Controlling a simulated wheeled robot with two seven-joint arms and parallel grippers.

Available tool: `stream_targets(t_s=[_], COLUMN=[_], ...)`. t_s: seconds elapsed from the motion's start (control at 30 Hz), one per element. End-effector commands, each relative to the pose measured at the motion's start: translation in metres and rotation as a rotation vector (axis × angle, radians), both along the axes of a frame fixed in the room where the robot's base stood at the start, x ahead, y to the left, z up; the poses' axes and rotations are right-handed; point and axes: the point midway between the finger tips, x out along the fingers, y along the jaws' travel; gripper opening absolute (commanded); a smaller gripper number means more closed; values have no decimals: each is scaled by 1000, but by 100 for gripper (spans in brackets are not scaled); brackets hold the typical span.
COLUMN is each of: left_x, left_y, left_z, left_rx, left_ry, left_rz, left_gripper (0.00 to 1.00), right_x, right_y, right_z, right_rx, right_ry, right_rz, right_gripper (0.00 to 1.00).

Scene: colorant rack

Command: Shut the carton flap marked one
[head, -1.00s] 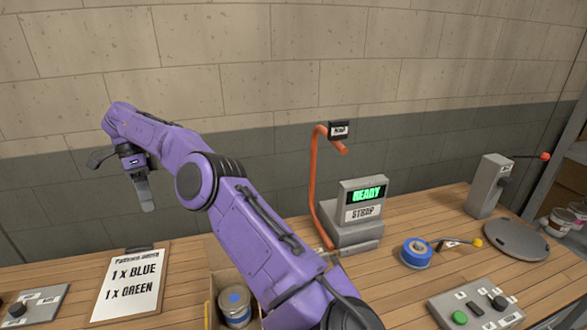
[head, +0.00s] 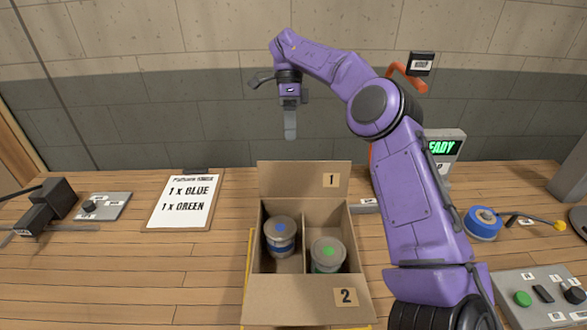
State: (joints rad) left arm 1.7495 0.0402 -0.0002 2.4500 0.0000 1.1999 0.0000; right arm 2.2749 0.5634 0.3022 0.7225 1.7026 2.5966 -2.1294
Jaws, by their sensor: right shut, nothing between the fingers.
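An open cardboard carton (head: 252,262) stands on the bench in the middle of the head view. Its flap marked 1 (head: 290,180) stands up at the back edge. Its flap marked 2 (head: 290,302) hangs open at the front. Inside, a can with a blue dot (head: 281,230) sits in the left compartment and a can with a green dot (head: 327,254) in the right one, with a divider between. My right gripper (head: 290,132) is shut and empty, pointing down above and behind flap 1, apart from it. My left gripper is not in view.
An order sheet (head: 182,203) reading 1 x blue, 1 x green lies left of the carton. A small knob panel (head: 103,206) is farther left. Blue tape (head: 483,222), a button panel (head: 540,298) and the strap machine (head: 446,148) are at right, the machine partly behind my arm.

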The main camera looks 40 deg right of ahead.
Motion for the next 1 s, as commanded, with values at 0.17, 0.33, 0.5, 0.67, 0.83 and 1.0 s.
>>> stream_targets(t_s=[0.17, 0.33, 0.5, 0.67, 0.83, 1.0], left_x=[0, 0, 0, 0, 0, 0], left_y=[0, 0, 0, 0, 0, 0], left_z=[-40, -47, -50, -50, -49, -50], left_rx=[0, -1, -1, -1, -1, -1], left_ry=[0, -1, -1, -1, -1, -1], left_rz=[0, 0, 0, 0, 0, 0], left_gripper=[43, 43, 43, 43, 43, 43], right_x=[-14, -32, -45, -48, -47, -45], right_y=[11, 26, 37, 39, 39, 41], right_z=[-43, -43, -38, -37, -37, -37], right_rx=[4, 2, 1, 0, 0, -6], right_ry=[0, -4, -1, 0, 0, -7], right_rz=[2, 2, -1, -1, -2, 1], right_gripper=[0, 0, 0, 0, 0, 0])
